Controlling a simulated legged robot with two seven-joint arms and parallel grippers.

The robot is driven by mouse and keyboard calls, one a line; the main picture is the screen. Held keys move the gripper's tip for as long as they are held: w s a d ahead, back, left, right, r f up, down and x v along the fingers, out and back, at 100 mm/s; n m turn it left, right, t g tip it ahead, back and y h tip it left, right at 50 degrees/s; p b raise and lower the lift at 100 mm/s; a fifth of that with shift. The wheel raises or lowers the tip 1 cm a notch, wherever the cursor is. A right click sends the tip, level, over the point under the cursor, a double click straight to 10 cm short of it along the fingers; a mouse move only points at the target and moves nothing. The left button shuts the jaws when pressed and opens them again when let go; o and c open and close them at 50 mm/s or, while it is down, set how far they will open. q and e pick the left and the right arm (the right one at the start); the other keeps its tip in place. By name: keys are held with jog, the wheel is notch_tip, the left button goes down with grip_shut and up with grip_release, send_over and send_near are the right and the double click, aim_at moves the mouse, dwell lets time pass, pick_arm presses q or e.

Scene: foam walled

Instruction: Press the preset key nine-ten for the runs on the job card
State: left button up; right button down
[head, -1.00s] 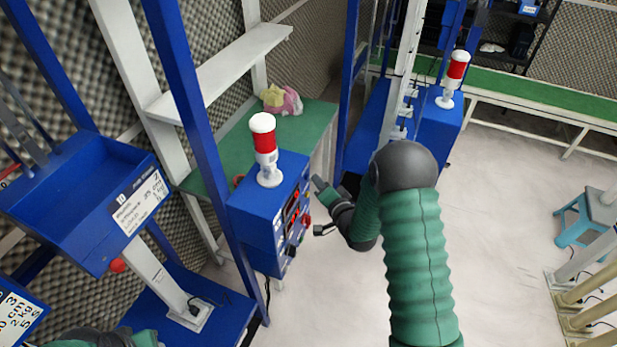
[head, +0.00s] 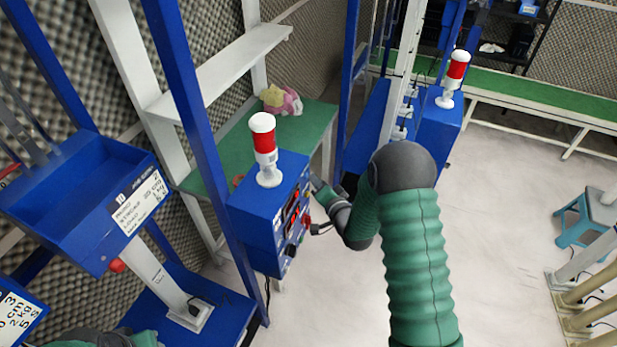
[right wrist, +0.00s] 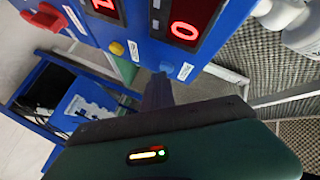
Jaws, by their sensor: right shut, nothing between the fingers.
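The blue control box (head: 262,215) has a front panel with red digits, buttons and knobs, seen edge-on in the head view. In the right wrist view the panel (right wrist: 232,22) shows red displays, a yellow button (right wrist: 116,48) and a blue button (right wrist: 167,66) beside small white labels, too small to read. My right gripper (right wrist: 157,88) is shut and empty, its tip just below the blue button; I cannot tell whether it touches. In the head view my right gripper (head: 316,186) is at the panel's upper part. A job card (head: 140,203) hangs on the blue tray. My left gripper (head: 98,337) is partly cut off.
A red-and-white beacon (head: 265,150) stands on the box. A blue post (head: 200,130) rises at its left. A green table (head: 240,140) lies behind. A second card (head: 18,318) is at lower left.

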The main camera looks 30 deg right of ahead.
dwell(0.5)
jog(key=shift+s+d, duration=0.5)
jog(key=shift+s, duration=0.1)
jog(key=shift+s+d, duration=1.65)
jog(key=shift+s, duration=0.25)
